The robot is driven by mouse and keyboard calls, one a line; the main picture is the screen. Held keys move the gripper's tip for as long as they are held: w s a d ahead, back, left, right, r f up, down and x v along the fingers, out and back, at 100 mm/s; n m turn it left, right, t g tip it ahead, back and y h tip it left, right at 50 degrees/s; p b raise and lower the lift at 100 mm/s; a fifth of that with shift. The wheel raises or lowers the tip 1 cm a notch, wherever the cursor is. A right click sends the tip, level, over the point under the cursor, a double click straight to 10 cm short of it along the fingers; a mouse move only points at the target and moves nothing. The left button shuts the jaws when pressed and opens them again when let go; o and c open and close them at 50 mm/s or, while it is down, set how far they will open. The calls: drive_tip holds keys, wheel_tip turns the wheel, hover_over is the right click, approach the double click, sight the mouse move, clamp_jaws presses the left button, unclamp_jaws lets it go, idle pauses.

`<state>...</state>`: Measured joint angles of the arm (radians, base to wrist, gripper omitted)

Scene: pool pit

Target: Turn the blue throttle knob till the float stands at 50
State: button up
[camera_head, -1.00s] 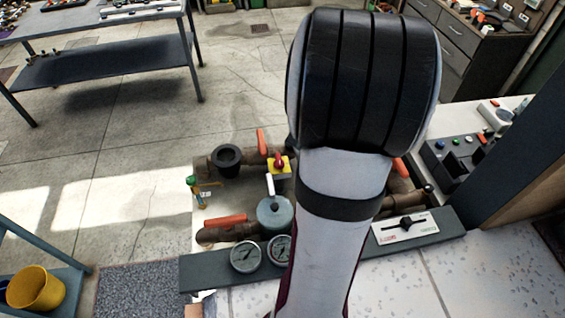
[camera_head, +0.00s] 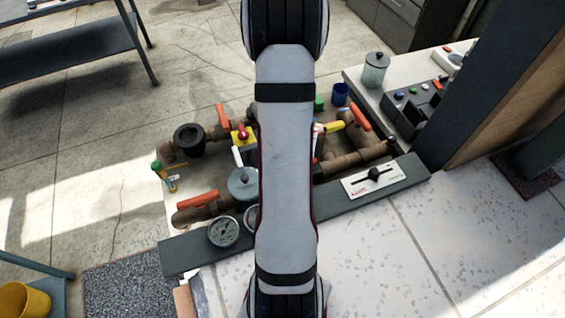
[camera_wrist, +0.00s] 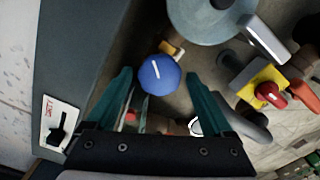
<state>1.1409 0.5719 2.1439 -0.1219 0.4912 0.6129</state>
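The blue knob (camera_wrist: 159,75), round with a white pointer line, shows in the wrist view. My gripper (camera_wrist: 159,77) has its two teal fingers spread, one on each side of the knob. A gap shows between each finger and the knob, so it is not gripped. A narrow clear shape (camera_wrist: 139,104) shows just below the knob, with something red low beside it. I cannot read a float or a scale there. In the head view my arm hides the gripper and the knob.
Around the knob stand a grey-blue lidded pot (camera_head: 243,184), a red knob on a yellow plate (camera_head: 240,135), pipes with orange-red levers (camera_head: 198,199) and a round gauge (camera_head: 224,232). A slider plate (camera_head: 373,180) sits on the front rail. Open floor lies to the left.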

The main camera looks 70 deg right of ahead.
drive_tip(key=c, duration=1.1)
drive_tip(key=shift+n, duration=1.1)
drive_tip(key=o, duration=1.4)
drive_tip(key=shift+r, duration=0.1)
wheel_tip(320, 180, up, 16)
drive_tip(key=shift+f, duration=0.15)
